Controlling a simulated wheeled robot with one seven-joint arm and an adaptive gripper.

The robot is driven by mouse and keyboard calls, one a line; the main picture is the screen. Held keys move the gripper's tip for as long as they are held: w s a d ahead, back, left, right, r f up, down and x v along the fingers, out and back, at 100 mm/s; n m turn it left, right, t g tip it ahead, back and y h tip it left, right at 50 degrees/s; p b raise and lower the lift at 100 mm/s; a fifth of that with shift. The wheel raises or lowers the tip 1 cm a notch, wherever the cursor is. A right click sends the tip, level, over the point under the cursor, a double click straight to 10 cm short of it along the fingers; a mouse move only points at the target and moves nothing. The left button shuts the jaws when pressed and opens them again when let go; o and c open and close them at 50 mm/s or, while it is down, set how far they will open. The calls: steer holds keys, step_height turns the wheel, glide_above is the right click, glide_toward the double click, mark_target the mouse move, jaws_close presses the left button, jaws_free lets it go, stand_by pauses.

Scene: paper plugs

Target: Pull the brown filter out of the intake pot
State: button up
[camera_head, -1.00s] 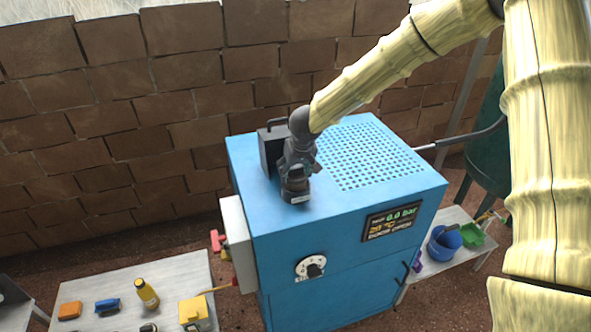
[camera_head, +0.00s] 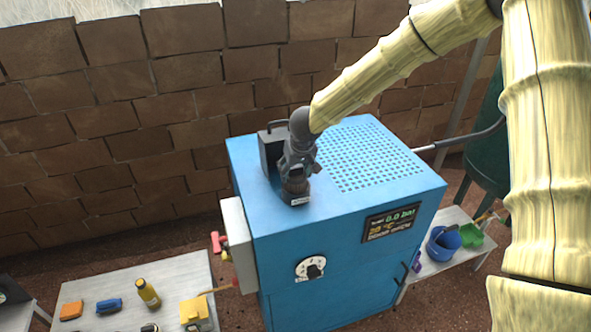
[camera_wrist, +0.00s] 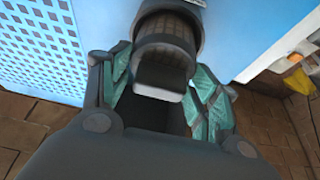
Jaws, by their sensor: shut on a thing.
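The intake pot (camera_head: 299,200) is a short dark cylinder with a small pale label, on top of the blue cabinet near its front left. The brown filter shows as a dark brown ribbed band (camera_wrist: 167,27) inside the pot's dark rim in the wrist view, with a dark grey end piece (camera_wrist: 160,74) nearest me. My gripper (camera_head: 297,172) is directly above the pot. In the wrist view my gripper (camera_wrist: 160,88) has its teal-padded fingers on both sides of the filter's end piece, shut on it. The lower part of the filter is hidden in the pot.
A black box with a handle (camera_head: 270,152) stands close behind and left of my gripper. The perforated blue cabinet top (camera_head: 405,185) is clear to the right. A table with several small items (camera_head: 75,285) is at lower left, another with a blue bucket (camera_head: 443,243) at right.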

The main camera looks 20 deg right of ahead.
steer(key=shift+r+p, duration=0.9)
steer(key=shift+p, duration=0.3)
steer(key=shift+r+p, duration=0.5)
steer(key=shift+r, duration=0.85)
steer(key=shift+r, duration=1.3)
